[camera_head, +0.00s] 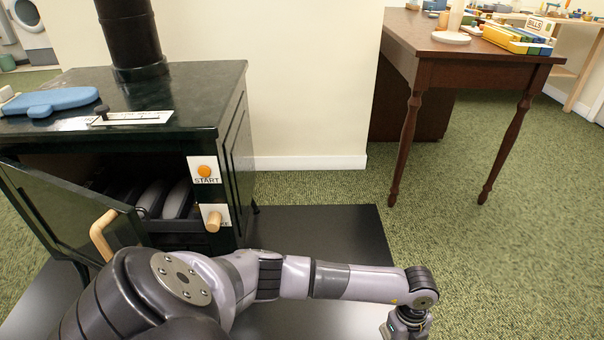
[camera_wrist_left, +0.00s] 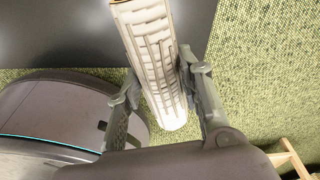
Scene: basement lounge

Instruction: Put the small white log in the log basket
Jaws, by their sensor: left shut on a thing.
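The small white log (camera_wrist_left: 150,50) shows in the left wrist view, with pale ridged bark. My left gripper (camera_wrist_left: 160,95) is shut on it, one finger on each side. I cannot make out the log basket for certain. My right gripper is in neither view.
A dark stove (camera_head: 170,95) with its door (camera_head: 70,215) open stands at the left on a black floor plate (camera_head: 320,230). A brown table (camera_head: 465,72) stands at the back right. Pale wooden bars (camera_wrist_left: 290,158) show at the wrist view's lower right. Green carpet lies clear at the right.

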